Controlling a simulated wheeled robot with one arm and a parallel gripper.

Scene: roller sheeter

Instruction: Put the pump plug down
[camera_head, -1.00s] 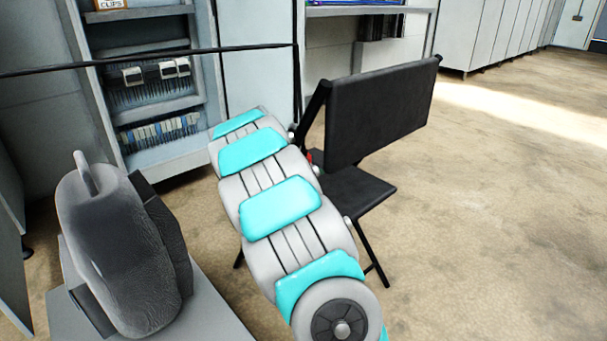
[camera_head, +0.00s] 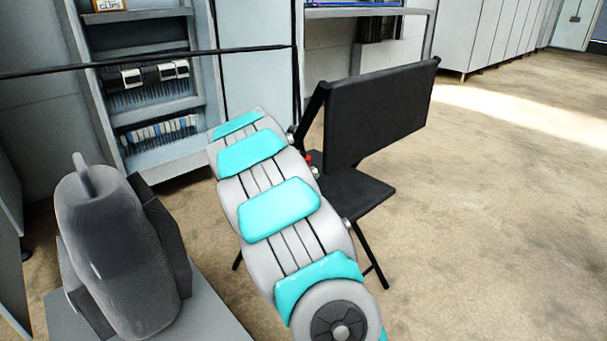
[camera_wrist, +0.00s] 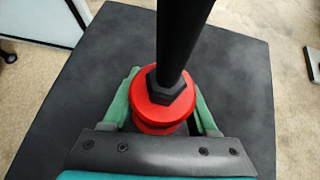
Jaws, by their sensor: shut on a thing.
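The pump plug (camera_wrist: 152,118) is red and round, with a black hex nut and a thick black rod on top. In the wrist view it sits between the green fingers of my gripper (camera_wrist: 163,95), which is shut on it. Below it is the dark seat of the folding chair (camera_wrist: 240,75); I cannot tell whether the plug touches the seat. In the head view a small red spot, probably the plug (camera_head: 308,159), shows beside my arm near the chair seat (camera_head: 357,195). My gripper is hidden there behind my arm.
The black chair backrest (camera_head: 380,112) stands right of my arm, close to it. A shelf cabinet (camera_head: 160,105) with hanging tools is behind. Grey cabinets (camera_head: 495,40) line the back right. The floor (camera_head: 490,220) at right is clear.

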